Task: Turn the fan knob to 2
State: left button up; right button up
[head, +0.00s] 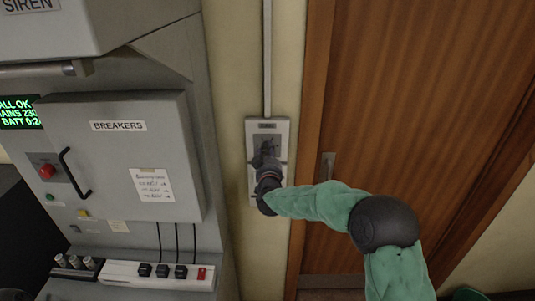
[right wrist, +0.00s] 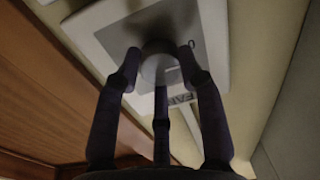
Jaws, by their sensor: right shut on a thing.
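The fan panel (head: 281,130) is a pale plate with a grey dial face on the wall beside the wooden door. My right gripper (head: 266,162) reaches it from the lower right and covers the knob in the head view. In the right wrist view, the panel (right wrist: 112,38) shows a "FAN" label, and the round pale knob (right wrist: 156,68) sits between the dark fingers of my right gripper (right wrist: 160,62). The fingers are shut on the knob. Its pointer and most dial marks are hidden or too dim to read. My left gripper is not in view.
A grey console with a breakers door (head: 120,175) and its black handle stands to the left. A power strip (head: 160,274) with plugs is below it. A wooden door (head: 400,100) with a metal handle plate (head: 327,166) is close on the right, behind my right arm.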

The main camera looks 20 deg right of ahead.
jog(key=shift+f+m+b, duration=0.3)
jog(key=shift+b, duration=0.15)
jog(key=m+b, duration=0.4)
jog(key=b, duration=0.1)
jog(key=m+b, duration=0.4)
jog(key=b, duration=0.1)
jog(key=m+b, duration=0.5)
jog(key=shift+w+a+f, duration=0.1)
jog(key=shift+a+f, duration=0.15)
jog(key=shift+f, duration=0.05)
jog(key=m+b, duration=0.3)
jog(key=m, duration=0.1)
jog(key=shift+m+h+b, duration=0.4)
jog(key=m+b, duration=0.2)
jog(key=m, duration=0.2)
jog(key=shift+r+b, duration=0.15)
jog(key=shift+b, duration=0.25)
jog(key=shift+r+m+h+b, duration=0.15)
jog(key=shift+m+h+b, duration=0.3)
jog(key=shift+m, duration=0.65)
jog(key=shift+r, duration=0.1)
jog(key=o, duration=1.1)
jog(key=shift+o, duration=0.3)
jog(key=shift+w+a, duration=0.1)
